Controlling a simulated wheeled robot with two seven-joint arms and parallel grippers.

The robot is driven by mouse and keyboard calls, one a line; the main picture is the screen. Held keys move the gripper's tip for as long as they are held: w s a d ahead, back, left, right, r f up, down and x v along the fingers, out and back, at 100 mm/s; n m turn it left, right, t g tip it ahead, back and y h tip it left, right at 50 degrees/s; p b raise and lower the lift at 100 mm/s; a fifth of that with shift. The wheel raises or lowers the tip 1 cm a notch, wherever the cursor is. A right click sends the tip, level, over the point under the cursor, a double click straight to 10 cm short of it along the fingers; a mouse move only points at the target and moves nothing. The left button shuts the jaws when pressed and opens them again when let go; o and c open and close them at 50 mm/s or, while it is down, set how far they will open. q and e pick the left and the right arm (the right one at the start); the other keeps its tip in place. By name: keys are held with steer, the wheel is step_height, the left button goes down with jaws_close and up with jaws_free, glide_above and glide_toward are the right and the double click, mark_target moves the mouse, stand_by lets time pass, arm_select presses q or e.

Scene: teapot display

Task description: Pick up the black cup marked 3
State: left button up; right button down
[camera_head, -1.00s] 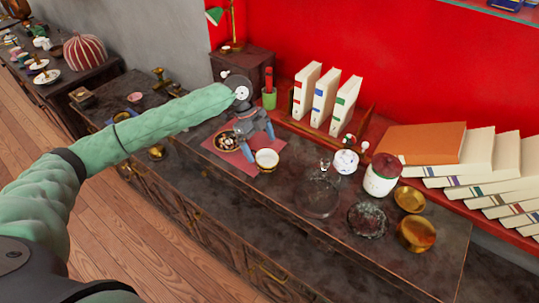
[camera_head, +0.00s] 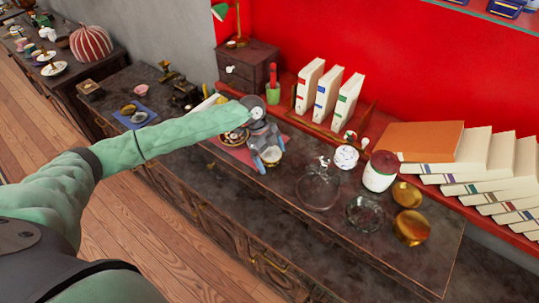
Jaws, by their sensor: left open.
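My left gripper (camera_head: 266,162) points down over the dark cabinet top, with its two fingers apart. A small pale cup (camera_head: 272,155) sits between or just behind the fingers, partly hidden by them; I cannot tell whether they touch it. A pink-red mat (camera_head: 233,152) lies under my left wrist, with a round dish (camera_head: 236,136) of small things on it, partly covered by my arm. I cannot make out a black cup or a mark 3 in this view. My right gripper is not in view.
A glass dome (camera_head: 318,187), a white jar with a red lid (camera_head: 380,172), a glass ashtray (camera_head: 364,214) and gold bowls (camera_head: 411,227) stand to the right. White books (camera_head: 325,92) stand behind on a red ledge. The cabinet's front middle is clear.

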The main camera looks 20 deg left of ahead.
arm_select(q)
steer(key=shift+f, duration=0.1)
steer(key=c, duration=1.1)
